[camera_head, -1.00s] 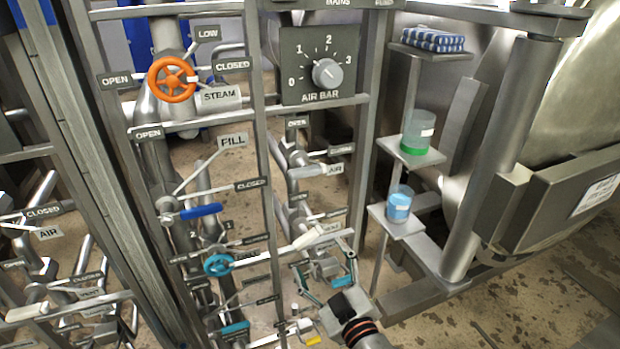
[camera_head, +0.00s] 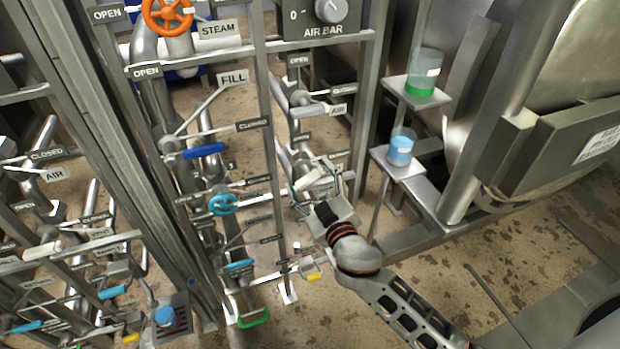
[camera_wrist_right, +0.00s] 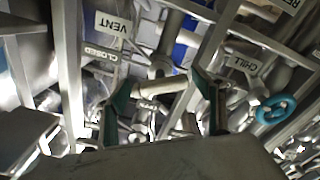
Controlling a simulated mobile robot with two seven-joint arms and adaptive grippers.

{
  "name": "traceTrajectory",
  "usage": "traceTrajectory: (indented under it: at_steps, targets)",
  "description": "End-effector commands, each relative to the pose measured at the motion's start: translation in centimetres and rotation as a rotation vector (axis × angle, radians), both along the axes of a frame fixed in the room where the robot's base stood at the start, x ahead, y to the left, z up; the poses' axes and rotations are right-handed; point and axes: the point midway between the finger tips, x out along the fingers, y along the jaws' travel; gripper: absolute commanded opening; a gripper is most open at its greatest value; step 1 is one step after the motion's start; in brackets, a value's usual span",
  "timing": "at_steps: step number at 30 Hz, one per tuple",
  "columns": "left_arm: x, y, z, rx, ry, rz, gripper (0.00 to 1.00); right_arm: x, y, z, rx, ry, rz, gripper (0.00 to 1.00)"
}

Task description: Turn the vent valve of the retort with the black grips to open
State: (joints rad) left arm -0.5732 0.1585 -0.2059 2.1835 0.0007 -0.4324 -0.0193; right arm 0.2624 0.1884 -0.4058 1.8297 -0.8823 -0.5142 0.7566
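My right gripper (camera_head: 317,187) is in front of the pipe rack, around a pale lever handle (camera_head: 310,179). In the right wrist view, the gripper's two teal-edged fingers (camera_wrist_right: 163,100) are apart, with the pale handle (camera_wrist_right: 163,87) lying across the gap between them. I cannot tell whether either finger touches it. A VENT label (camera_wrist_right: 120,25) and a CLOSED label (camera_wrist_right: 101,55) show up and left of the handle in that view. I see no black grips clearly. My left gripper is not in view.
The rack also carries a blue lever (camera_head: 203,151), a blue wheel (camera_head: 222,204), an orange wheel (camera_head: 167,12) and the AIR BAR dial (camera_head: 330,9). Beakers of green (camera_head: 425,75) and blue liquid (camera_head: 401,148) stand on small shelves close to the right. Another rack stands left.

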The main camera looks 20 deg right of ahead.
Motion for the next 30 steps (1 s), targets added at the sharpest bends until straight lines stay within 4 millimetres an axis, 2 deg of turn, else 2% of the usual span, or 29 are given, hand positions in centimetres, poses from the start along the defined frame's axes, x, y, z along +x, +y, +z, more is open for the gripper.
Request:
traceTrajectory:
  at_steps: [1,3,17,30]
  targets:
    - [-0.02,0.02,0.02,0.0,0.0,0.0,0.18,-0.01,0.0,0.0,0.0,0.0,0.0,0.51]
    - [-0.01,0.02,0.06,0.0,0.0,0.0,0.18,-0.01,0.0,0.01,0.0,0.0,0.0,0.33]
    - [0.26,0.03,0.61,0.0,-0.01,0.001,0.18,-0.01,0.03,0.13,-0.066,-0.004,0.0,0.33]
    - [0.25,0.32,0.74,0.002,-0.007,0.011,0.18,0.02,0.02,0.33,-0.422,-0.018,-0.001,0.33]
